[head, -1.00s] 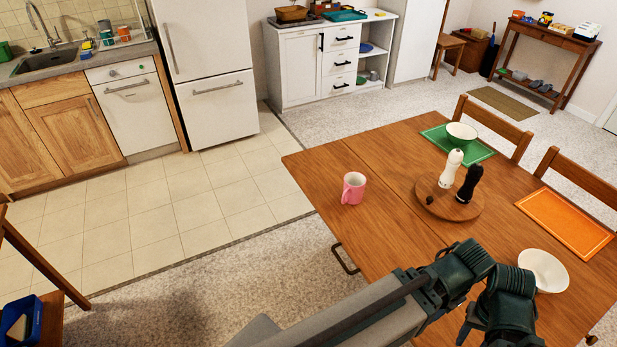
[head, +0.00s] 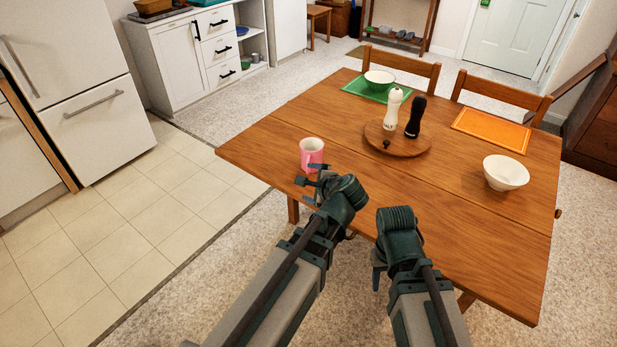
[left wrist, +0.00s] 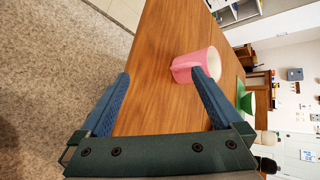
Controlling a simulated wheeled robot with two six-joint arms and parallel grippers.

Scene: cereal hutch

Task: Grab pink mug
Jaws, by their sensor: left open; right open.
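The pink mug (head: 312,152) stands upright near the left corner of the wooden table, its handle toward the left in the head view. My left gripper (head: 311,175) is open and empty just on the near side of the mug. In the left wrist view, the mug (left wrist: 197,64) is ahead of the left gripper (left wrist: 162,76), overlapped by the right-hand finger rather than centred between the fingers. I cannot tell whether that finger touches it. My right gripper (head: 378,272) is open near the table's front edge, its fingers largely hidden by its own wrist.
The wooden table (head: 460,220) carries a round board (head: 420,148) with white (head: 392,108) and black (head: 415,118) mills. A white bowl (head: 505,172), an orange mat (head: 490,129) and a green mat (head: 352,87) with another bowl (head: 379,80) lie beyond. Chairs stand behind.

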